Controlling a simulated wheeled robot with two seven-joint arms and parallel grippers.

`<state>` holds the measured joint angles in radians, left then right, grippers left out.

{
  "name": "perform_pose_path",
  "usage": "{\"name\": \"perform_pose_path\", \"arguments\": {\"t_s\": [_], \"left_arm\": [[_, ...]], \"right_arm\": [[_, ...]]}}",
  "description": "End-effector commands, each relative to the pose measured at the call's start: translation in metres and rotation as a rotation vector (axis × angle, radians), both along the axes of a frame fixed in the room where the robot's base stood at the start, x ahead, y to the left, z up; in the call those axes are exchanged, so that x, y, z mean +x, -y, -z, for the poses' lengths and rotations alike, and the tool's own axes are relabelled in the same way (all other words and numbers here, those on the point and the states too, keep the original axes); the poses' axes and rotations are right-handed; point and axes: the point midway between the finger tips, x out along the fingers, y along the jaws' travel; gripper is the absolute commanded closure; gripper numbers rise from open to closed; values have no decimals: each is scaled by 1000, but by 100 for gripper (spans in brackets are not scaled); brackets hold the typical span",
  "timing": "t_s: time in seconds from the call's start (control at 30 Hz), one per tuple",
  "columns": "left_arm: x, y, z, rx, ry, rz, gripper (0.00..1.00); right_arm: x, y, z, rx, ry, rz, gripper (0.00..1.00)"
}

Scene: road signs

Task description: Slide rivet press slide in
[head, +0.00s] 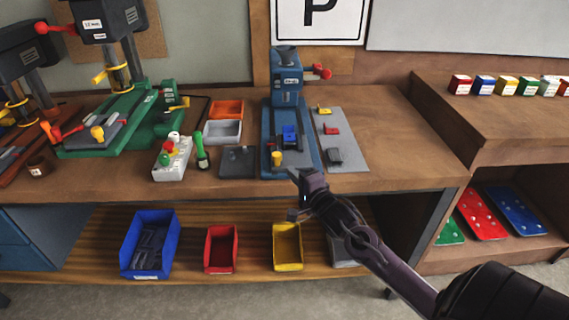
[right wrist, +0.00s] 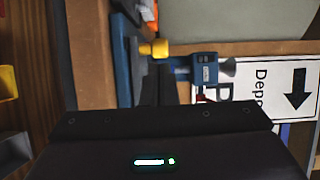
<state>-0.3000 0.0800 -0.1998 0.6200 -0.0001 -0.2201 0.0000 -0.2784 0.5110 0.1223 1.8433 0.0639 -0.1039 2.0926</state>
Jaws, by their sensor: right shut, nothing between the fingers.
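The blue rivet press (head: 286,85) stands at the back of the workbench, with a red handle (head: 321,71) on its right side. Its blue base runs forward and carries a slide (head: 290,136) with a yellow knob (head: 277,158) near the front end. My right gripper (head: 299,177) is shut and empty, just in front of the base and to the right of the knob. In the right wrist view, turned sideways, the yellow knob (right wrist: 156,48) and the press (right wrist: 203,68) show beyond the dark fingers. The fingers look apart from the knob. My left gripper is not in view.
A grey plate (head: 345,135) with small parts lies right of the press. A dark pad (head: 237,161) and a white control box (head: 172,158) lie left. A green machine (head: 125,125) stands farther left. Blue, red and yellow bins (head: 287,262) sit on the lower shelf.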

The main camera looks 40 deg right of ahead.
Motion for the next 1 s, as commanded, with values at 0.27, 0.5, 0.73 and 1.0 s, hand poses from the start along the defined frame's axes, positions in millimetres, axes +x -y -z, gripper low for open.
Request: {"name": "perform_pose_path", "arguments": {"t_s": [0.27,0.5,0.73,1.0], "left_arm": [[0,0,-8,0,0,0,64],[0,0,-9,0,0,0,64],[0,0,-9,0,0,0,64],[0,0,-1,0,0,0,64]], "right_arm": [[40,4,0,0,0,1,100],[51,4,2,0,1,0,100],[51,4,2,0,0,1,100],[73,19,3,-1,3,5,100]]}}
